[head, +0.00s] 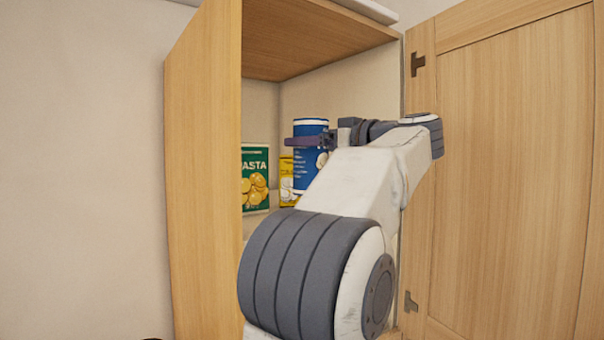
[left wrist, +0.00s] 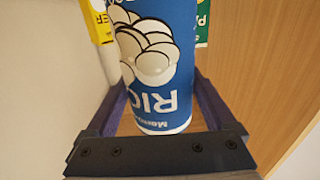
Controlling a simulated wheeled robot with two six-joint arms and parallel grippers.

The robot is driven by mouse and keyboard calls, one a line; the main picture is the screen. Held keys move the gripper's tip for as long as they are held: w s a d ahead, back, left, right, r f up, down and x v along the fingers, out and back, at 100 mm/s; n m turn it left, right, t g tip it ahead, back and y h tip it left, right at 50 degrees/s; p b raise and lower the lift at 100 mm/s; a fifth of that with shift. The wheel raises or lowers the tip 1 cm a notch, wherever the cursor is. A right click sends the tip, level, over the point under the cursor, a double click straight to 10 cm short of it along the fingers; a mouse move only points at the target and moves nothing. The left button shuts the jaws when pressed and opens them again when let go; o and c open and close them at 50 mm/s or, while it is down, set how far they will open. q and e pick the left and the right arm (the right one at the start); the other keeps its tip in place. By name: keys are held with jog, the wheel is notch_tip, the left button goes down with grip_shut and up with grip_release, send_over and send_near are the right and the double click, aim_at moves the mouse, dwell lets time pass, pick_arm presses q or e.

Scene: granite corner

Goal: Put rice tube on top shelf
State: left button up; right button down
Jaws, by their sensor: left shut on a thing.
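The rice tube (head: 311,172) is a blue cylinder with a white rim, upright inside the open wooden cabinet (head: 205,170). My left gripper (head: 309,141) is shut around its upper part in the head view. In the left wrist view the tube (left wrist: 155,60) sits between the two purple fingers (left wrist: 160,108), its RICE lettering upside down. My arm covers the tube's lower right side and much of the shelf, so I cannot tell whether its base touches the shelf. My right gripper is not in view.
A green pasta box (head: 255,178) and a yellow box (head: 287,180) stand left of the tube inside the cabinet. The cabinet door (head: 510,160) is swung open at right. A wooden panel (head: 310,38) lies above, with free room beneath it.

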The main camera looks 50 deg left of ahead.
aim_at(300, 169)
pick_arm(q)
jog(key=a, duration=0.1)
jog(key=a+f, duration=0.1)
jog(key=shift+s+a+f, duration=0.2)
jog(key=shift+s+a, duration=0.1)
jog(key=shift+s, duration=0.1)
notch_tip(300, 169, down, 4)
jog(key=shift+r+p, duration=0.25)
jog(key=shift+p, duration=0.3)
jog(key=shift+f, duration=0.2)
jog(key=shift+f, duration=0.3)
jog(key=o, duration=1.6)
jog(key=shift+r, duration=0.15)
jog(key=d+b, duration=0.1)
jog(key=d, duration=0.2)
jog(key=d+b, duration=0.2)
jog(key=d, duration=0.2)
jog(key=d+b, duration=0.1)
jog(key=d, duration=0.3)
jog(key=shift+w+d, duration=0.15)
jog(key=shift+w, duration=0.15)
jog(key=shift+d+r, duration=0.1)
jog(key=shift+d, duration=0.3)
